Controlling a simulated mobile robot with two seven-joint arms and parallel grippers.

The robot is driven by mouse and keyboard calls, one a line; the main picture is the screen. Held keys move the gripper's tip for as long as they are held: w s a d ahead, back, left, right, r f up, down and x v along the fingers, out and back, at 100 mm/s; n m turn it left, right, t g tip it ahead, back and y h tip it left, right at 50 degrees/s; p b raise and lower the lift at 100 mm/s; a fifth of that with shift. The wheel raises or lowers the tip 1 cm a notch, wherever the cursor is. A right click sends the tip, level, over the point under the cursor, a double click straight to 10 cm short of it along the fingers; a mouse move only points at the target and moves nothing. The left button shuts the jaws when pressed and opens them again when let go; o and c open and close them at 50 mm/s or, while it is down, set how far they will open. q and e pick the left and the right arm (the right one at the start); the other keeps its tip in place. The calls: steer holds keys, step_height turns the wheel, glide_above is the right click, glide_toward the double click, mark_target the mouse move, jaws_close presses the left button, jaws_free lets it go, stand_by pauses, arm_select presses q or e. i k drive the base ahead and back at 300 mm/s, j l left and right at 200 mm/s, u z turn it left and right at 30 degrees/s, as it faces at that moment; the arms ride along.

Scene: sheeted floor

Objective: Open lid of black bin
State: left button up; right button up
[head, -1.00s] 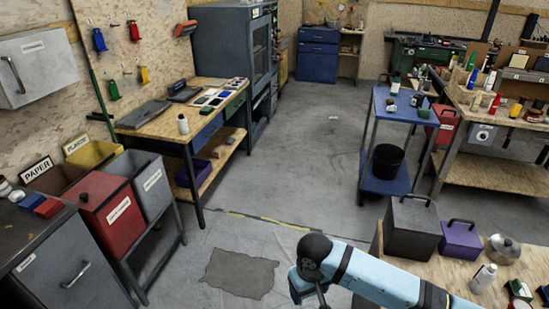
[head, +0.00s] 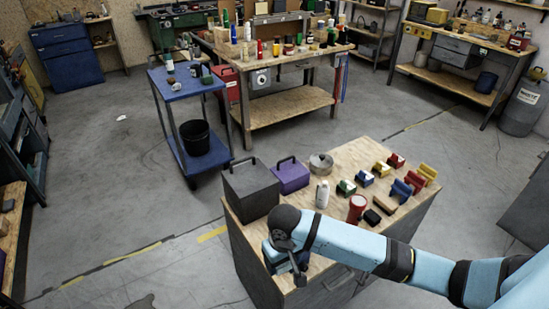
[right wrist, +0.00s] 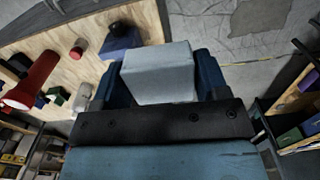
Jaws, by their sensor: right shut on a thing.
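A dark grey-black box with a handle on its closed top (head: 250,189) stands on the left end of the wooden-topped bench (head: 350,152). An open black bucket (head: 195,138) stands on the lower shelf of the blue cart. My right gripper (head: 283,262) is near the bench's front left corner, in front of the dark box and apart from its handle. In the right wrist view its blue fingers are shut on a pale grey block (right wrist: 160,72). The arm hides this block in the head view. My left gripper is not in view.
A purple box (head: 291,177), a pot (head: 321,164), a white bottle (head: 322,194), a red cylinder (head: 356,208) and several small coloured items are on the bench. A blue cart (head: 187,82) stands behind. A grey labelled bin (head: 522,107) stands far right. Floor at left is clear.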

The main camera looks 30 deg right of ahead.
mark_target(246, 180)
steer(key=i+j+z, duration=0.1)
steer(key=z, duration=0.3)
steer(key=i+j+z, duration=0.15)
steer(key=z, duration=0.25)
steer(key=i+j+z, duration=0.1)
steer(key=j+z, duration=0.15)
steer(key=z, duration=0.2)
steer(key=i+j+z, duration=0.2)
steer(key=z, duration=0.15)
steer(key=i+j+z, duration=0.15)
steer(key=z, duration=0.15)
steer(key=j, duration=0.1)
